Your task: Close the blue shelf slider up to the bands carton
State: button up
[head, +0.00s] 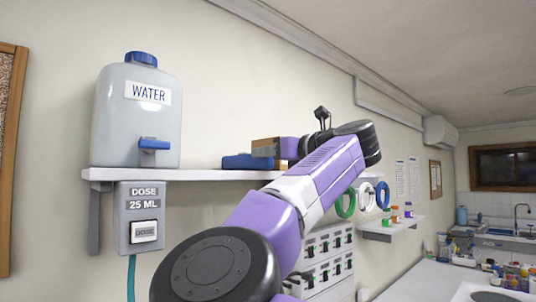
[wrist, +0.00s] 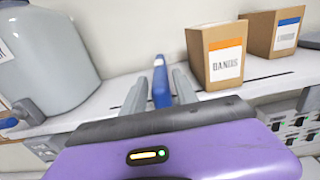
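The blue shelf slider (wrist: 161,84) stands on the shelf in the middle of the wrist view. It also shows in the head view (head: 244,161), left of my gripper. The bands carton (wrist: 226,64), brown with an orange stripe and a "BANDS" label, stands on the shelf to the slider's right, with a gap between them. My gripper (wrist: 160,78) has its two grey fingers apart, one on each side of the slider. It appears open; I cannot tell whether either finger touches the slider. In the head view my arm hides the fingers and part of the cartons.
A water tank (head: 128,117) stands on the left of the white shelf (head: 200,175), with a dose switch box (head: 141,219) below. A second carton (wrist: 285,33) with a blue stripe stands right of the bands carton. A dark slot line (wrist: 262,79) runs along the shelf.

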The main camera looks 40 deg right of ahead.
jog(key=shift+o, duration=0.5)
jog(key=shift+s, duration=0.2)
jog(key=s+b, duration=0.3)
jog(key=s, duration=0.4)
jog(key=shift+s, duration=0.2)
jog(key=shift+d, duration=0.1)
